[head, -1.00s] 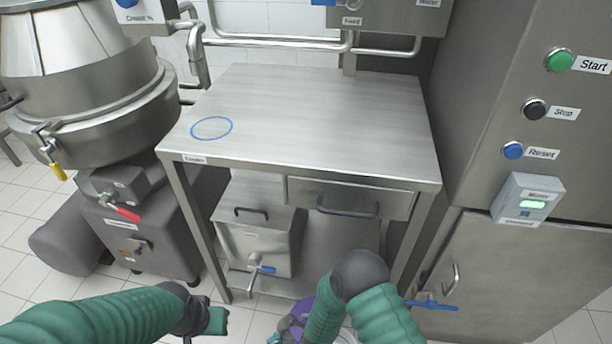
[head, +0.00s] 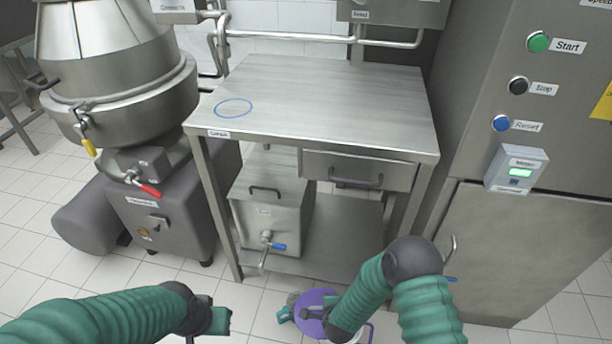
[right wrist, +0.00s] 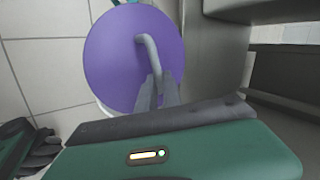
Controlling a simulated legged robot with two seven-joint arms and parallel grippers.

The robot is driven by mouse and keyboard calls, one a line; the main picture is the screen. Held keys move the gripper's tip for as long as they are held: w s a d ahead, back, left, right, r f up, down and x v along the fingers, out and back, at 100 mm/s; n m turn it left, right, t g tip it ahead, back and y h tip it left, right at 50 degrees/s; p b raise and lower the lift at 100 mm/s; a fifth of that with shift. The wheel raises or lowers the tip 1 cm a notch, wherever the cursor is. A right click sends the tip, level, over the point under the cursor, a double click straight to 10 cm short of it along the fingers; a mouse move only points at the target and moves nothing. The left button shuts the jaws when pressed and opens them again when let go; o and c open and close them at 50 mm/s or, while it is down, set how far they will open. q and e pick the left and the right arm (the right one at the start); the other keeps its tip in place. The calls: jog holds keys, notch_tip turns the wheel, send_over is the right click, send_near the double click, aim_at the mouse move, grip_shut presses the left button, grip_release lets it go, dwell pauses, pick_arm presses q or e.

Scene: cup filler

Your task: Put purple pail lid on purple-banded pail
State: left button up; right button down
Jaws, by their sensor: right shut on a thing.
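The purple pail lid (right wrist: 110,60) is a round disc with a grey bent handle. My right gripper (right wrist: 157,82) is shut on that handle. In the head view the lid (head: 312,326) shows at the bottom centre, partly covered by my right forearm and hand. A white pail (head: 355,338) with a purple edge shows just right of it, mostly hidden by my forearm and cut by the frame. I cannot tell whether lid and pail touch. My left gripper (head: 218,318) is at the bottom left, away from the lid; its finger opening is not clear.
A steel table (head: 330,100) with a blue ring mark stands ahead, with a drawer (head: 358,170) and a steel box with a tap (head: 268,210) below. A mixer (head: 120,90) stands left, a control cabinet (head: 540,240) right. Tiled floor is open in front.

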jog(key=w+d+r+n+g+y, duration=0.1)
jog(key=d+r+n+y, duration=0.15)
jog(key=r+n, duration=0.4)
jog(key=w+d+r+n+g+y, duration=0.1)
jog(key=d+r+n+y, duration=0.2)
jog(key=r, duration=0.6)
jog(key=s+d+r+n+g+p, duration=0.15)
jog(key=s+d+r+n, duration=0.25)
jog(key=r, duration=0.5)
jog(key=s+d+r+n+g+p, duration=0.1)
jog(key=s+d+r+n+g, duration=0.25)
jog(key=r, duration=0.55)
notch_tip(320, 180, up, 34)
jog(key=m+t+p, duration=0.2)
jog(key=m+p, duration=0.1)
jog(key=p, duration=3.3)
jog(key=shift+s+y, duration=0.35)
